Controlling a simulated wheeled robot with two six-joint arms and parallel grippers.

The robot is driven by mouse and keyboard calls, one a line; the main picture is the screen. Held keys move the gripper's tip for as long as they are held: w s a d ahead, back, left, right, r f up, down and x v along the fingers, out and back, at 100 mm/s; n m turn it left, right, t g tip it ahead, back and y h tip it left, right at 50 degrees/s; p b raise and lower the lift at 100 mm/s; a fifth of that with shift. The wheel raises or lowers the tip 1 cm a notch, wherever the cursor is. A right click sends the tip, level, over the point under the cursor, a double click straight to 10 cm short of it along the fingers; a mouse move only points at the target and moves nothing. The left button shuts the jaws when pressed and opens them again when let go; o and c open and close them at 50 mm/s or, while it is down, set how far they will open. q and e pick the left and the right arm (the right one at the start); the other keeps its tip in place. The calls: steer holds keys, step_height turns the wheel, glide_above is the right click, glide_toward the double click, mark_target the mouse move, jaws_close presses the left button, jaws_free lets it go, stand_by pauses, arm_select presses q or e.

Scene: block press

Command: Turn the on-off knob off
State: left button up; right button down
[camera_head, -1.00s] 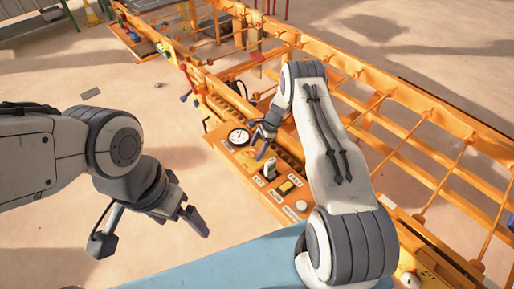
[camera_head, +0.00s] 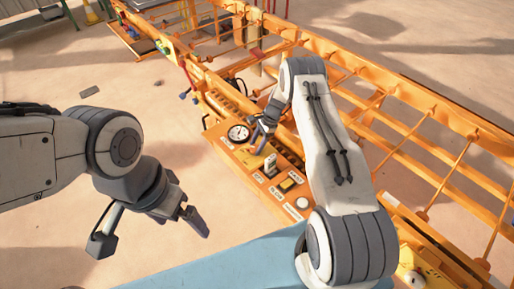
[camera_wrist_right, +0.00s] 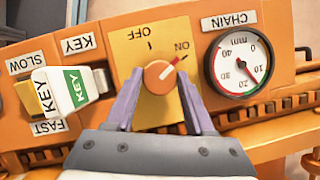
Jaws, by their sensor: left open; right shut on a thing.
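The on-off knob (camera_wrist_right: 160,73) is a round orange dial with a red-and-white pointer, on a yellow plate (camera_wrist_right: 152,45) marked ON and OFF. Its pointer is turned toward the ON label at upper right in the right wrist view. My right gripper (camera_wrist_right: 160,78) is shut on the knob, with one purple-grey finger on each side of it. In the head view my right gripper (camera_head: 259,141) is at the orange control panel (camera_head: 246,157), and the knob is hard to make out there. My left gripper (camera_head: 188,214) is open and empty, over the sand left of the panel.
A CHAIN gauge (camera_wrist_right: 237,64) sits right of the knob. A white-and-green KEY switch (camera_wrist_right: 75,88) stands up from the panel on the left. Orange rails (camera_head: 400,95) run behind my right arm. Open sand lies left of the panel.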

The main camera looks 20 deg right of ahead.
steer(key=n+b, duration=0.2)
steer(key=n+g+b, duration=0.1)
steer(key=n+b, duration=0.1)
steer(key=b, duration=0.1)
steer(key=n+g+b, duration=0.1)
steer(key=n+b, duration=0.1)
steer(key=shift+w+f+h, duration=0.2)
steer(key=shift+w+h, duration=0.1)
steer(key=shift+h, duration=0.1)
steer(key=n+g+b, duration=0.1)
steer(key=n+b, duration=0.1)
steer(key=n, duration=0.1)
steer(key=shift+a+r+h, duration=0.1)
steer(key=shift+h, duration=0.2)
steer(key=shift+w+r+n+g+h+b, duration=0.1)
steer(key=shift+n+g+h+b, duration=0.25)
steer(key=shift+n, duration=0.5)
steer(key=shift+r+n+g+h+b, duration=0.1)
steer(key=shift+n+h+b, duration=0.15)
steer(key=shift+n+b, duration=0.45)
steer(key=shift+n, duration=0.25)
steer(key=shift+a, duration=0.1)
steer(key=shift+c, duration=1.3)
jaws_free()
